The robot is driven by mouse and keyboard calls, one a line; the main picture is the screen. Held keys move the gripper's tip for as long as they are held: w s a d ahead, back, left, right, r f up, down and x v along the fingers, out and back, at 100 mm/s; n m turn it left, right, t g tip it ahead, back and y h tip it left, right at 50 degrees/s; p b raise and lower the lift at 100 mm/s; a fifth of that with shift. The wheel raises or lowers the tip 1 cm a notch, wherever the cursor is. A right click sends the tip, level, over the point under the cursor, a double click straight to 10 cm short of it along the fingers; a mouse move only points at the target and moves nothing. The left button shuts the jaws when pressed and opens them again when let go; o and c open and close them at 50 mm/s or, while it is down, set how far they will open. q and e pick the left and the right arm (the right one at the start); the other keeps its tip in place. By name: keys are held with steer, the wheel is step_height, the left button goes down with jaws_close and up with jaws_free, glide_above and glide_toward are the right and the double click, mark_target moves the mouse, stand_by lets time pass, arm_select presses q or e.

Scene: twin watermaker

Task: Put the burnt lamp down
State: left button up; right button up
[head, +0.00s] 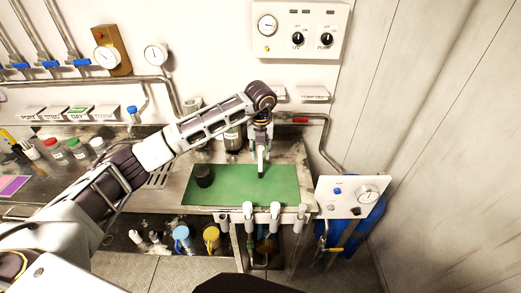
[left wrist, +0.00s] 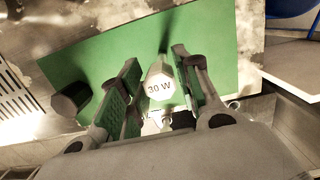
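A pale lamp (left wrist: 158,88) marked "30 W" sits between the fingers of my left gripper (left wrist: 157,75) in the left wrist view. In the head view my left gripper (head: 261,165) points down over the green mat (head: 230,192); the lamp there is too small to make out well. I cannot tell whether the lamp touches the mat, which also shows in the left wrist view (left wrist: 100,55). My right gripper is not in view.
A dark round container (head: 204,175) stands on the mat's left part, also in the left wrist view (left wrist: 72,97). A gauge panel (head: 350,196) is at right. The mat's right part is clear.

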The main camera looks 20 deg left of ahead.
arm_select(q)
steer(key=shift+o, duration=0.9)
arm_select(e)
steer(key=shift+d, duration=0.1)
arm_select(q)
steer(key=shift+r, duration=0.2)
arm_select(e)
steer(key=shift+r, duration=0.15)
arm_select(q)
step_height(320, 180, up, 12)
steer(key=s+b, duration=0.1)
steer(key=shift+s+d+b, duration=0.2)
steer(key=shift+b, duration=0.2)
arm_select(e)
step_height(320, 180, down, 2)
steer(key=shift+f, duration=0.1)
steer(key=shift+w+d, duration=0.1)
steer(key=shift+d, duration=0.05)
arm_select(q)
steer(key=shift+f, duration=0.1)
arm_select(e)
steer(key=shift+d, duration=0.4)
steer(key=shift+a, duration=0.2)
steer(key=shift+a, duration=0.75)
